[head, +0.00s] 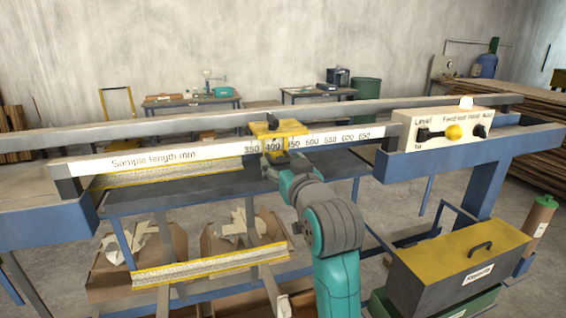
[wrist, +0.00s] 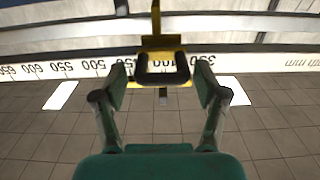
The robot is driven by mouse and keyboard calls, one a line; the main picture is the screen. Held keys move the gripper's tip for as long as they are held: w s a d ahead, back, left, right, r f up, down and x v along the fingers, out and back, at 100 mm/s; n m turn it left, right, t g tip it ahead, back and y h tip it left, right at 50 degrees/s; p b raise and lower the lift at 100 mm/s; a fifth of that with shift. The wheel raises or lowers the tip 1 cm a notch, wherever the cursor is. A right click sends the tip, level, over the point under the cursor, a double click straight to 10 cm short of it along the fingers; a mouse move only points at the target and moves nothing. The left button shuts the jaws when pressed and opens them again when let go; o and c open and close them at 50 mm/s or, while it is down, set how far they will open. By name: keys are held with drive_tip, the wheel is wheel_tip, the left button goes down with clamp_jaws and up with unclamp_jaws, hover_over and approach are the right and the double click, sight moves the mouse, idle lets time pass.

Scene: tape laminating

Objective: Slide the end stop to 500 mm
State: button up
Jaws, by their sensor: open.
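In the wrist view the end stop (wrist: 161,42) shows a black loop handle (wrist: 162,76), and the scale (wrist: 60,70) appears upside down, with 500 to the left of the stop. My gripper (wrist: 160,88) is open, one finger on each side of the handle, with visible gaps. In the head view my gripper (head: 275,158) is just in front of the stop, its fingers partly hidden.
A control box (head: 450,133) with a yellow button stands at the rail's right end. The scale between stop and box looks clear. Below are a dark shelf (head: 180,195), cartons (head: 140,262) and a yellow-topped case (head: 465,262) at lower right.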

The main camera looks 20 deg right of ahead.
drive_tip(key=shift+w, duration=0.3)
clamp_jaws()
drive_tip(key=d, duration=0.9)
drive_tip(key=shift+d, duration=0.3)
unclamp_jaws()
drive_tip(key=s, duration=1.2)
